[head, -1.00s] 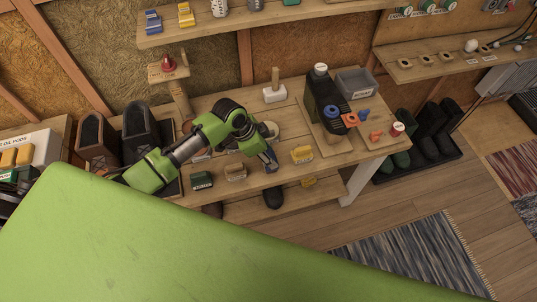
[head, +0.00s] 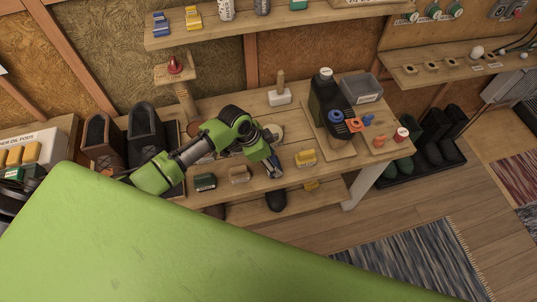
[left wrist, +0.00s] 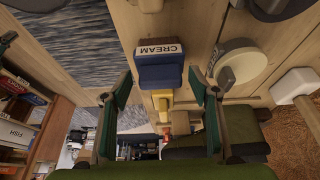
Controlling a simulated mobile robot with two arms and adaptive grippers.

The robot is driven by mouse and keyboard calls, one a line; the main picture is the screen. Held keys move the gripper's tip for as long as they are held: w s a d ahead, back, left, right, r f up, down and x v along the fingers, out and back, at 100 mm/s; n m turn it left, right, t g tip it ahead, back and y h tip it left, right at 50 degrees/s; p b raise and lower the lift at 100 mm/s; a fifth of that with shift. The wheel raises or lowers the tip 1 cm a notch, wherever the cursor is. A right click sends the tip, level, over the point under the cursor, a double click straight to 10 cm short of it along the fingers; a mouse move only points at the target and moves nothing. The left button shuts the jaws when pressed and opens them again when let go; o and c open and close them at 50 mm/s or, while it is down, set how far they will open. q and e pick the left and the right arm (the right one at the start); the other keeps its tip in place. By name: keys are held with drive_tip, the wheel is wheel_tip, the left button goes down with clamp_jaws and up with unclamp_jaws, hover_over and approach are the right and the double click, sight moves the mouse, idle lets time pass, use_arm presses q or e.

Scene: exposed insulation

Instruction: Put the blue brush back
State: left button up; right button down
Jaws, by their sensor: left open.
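In the left wrist view, a blue block-shaped brush (left wrist: 158,76) with a white "CREAM" label (left wrist: 158,49) beside it is at upper centre. My left gripper (left wrist: 160,88) is open, with one green finger to each side of the brush and visible gaps. In the head view, my left gripper (head: 272,165) is low at the front of the workbench (head: 225,163) and mostly hides the brush. My right gripper is not in view.
An upper shelf (head: 290,20) holds a blue item (head: 161,23), a yellow item (head: 193,17) and cans. A dark bottle (head: 326,93) and a grey bin (head: 361,88) stand on the bench's right. Boots (head: 146,130) stand left. A round tin (left wrist: 243,63) is near the gripper.

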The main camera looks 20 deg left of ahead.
use_arm(q)
drive_tip(key=v, duration=1.2)
drive_tip(key=shift+b, duration=0.45)
